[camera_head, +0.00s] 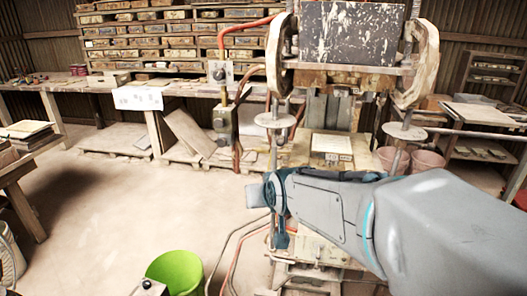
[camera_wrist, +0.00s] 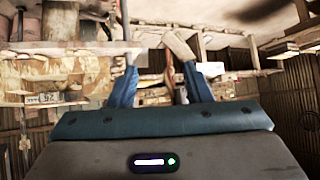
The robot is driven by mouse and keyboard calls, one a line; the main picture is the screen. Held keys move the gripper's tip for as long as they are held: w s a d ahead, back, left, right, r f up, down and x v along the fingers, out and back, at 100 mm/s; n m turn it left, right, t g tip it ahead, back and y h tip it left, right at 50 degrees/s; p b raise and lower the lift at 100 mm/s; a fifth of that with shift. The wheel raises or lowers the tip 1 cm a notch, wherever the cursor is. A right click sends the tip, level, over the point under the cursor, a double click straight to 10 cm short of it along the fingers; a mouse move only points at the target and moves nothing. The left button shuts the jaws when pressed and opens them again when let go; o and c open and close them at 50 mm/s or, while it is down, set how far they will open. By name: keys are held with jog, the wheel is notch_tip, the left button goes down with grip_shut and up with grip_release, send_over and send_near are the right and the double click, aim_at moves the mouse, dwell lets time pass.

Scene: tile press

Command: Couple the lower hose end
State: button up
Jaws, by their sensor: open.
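An orange-red hose (camera_head: 252,21) arches at the upper part of the press, by a small grey box with a knob (camera_head: 220,72). Another red hose (camera_head: 237,150) hangs below a second box (camera_head: 225,118) on the same post. An orange hose (camera_head: 235,258) and a grey hose run along the floor at the press foot. I cannot make out which is the lower hose end, or its coupling. My gripper (camera_head: 281,238) is in front of the press, partly hidden by my arm. In the wrist view my gripper (camera_wrist: 156,55) shows two blue fingers apart, with nothing seen between them.
The press (camera_head: 347,33) stands behind my arm. A green bucket (camera_head: 174,272) is on the floor at lower left. Pinkish buckets (camera_head: 427,160) stand right of the press. A long workbench and tile shelves (camera_head: 150,42) line the back. The floor at left is open.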

jog(key=w+a+r+m+t+y+b, duration=0.1)
jog(key=w+a+m+t+y+b, duration=0.2)
jog(key=w+a+t, duration=0.55)
jog(key=w+a+r+m+t+y+b, duration=0.1)
jog(key=w+a+r+m+y+b, duration=0.3)
jog(key=a, duration=1)
jog(key=w+d+f+m+h, duration=0.2)
jog(key=d+f+m+h, duration=0.1)
jog(key=m+h, duration=0.4)
jog(key=w+d+f+m+g+h+p, duration=0.1)
jog(key=w+d+f+m+h, duration=0.2)
jog(key=d+m+h, duration=0.3)
jog(key=w+d+f+m+g+h, duration=0.1)
jog(key=w+d+f+m+h, duration=0.1)
jog(key=d+f+m+h, duration=0.3)
jog(key=m+h, duration=0.3)
jog(key=shift+w, duration=0.4)
jog(key=shift+w+g+p, duration=0.1)
jog(key=shift+g+p, duration=0.15)
jog(key=shift+p, duration=0.3)
jog(key=d+p, duration=0.1)
jog(key=p, duration=0.7)
jog(key=shift+w, duration=0.4)
